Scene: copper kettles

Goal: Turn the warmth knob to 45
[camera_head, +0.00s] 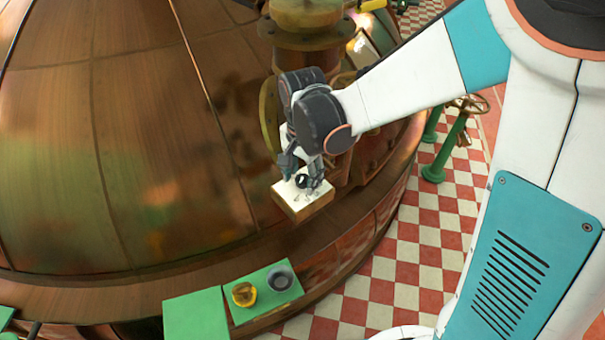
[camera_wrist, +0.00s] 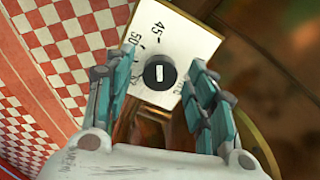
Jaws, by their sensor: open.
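The warmth knob (camera_wrist: 152,82) is a round black knob with a short white bar on its face. It sits on a white dial plate (camera_wrist: 185,40) marked 45 near the top and 50 at upper left in the wrist view. The bar runs nearly upright in that view; its exact reading cannot be told. My gripper (camera_wrist: 163,60) is open, its teal fingers on the left and right of the knob, with visible gaps. In the head view my gripper (camera_head: 302,172) is above the plate (camera_head: 290,192), over the small black knob, partly hiding it.
A large copper kettle (camera_head: 110,130) fills the left. Brass pipework (camera_head: 305,45) rises behind my gripper. A green board (camera_head: 262,307) holds a yellow round item (camera_head: 244,294) and a grey ring-shaped item (camera_head: 281,278). Red and white tiled floor (camera_head: 400,250) is open at right.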

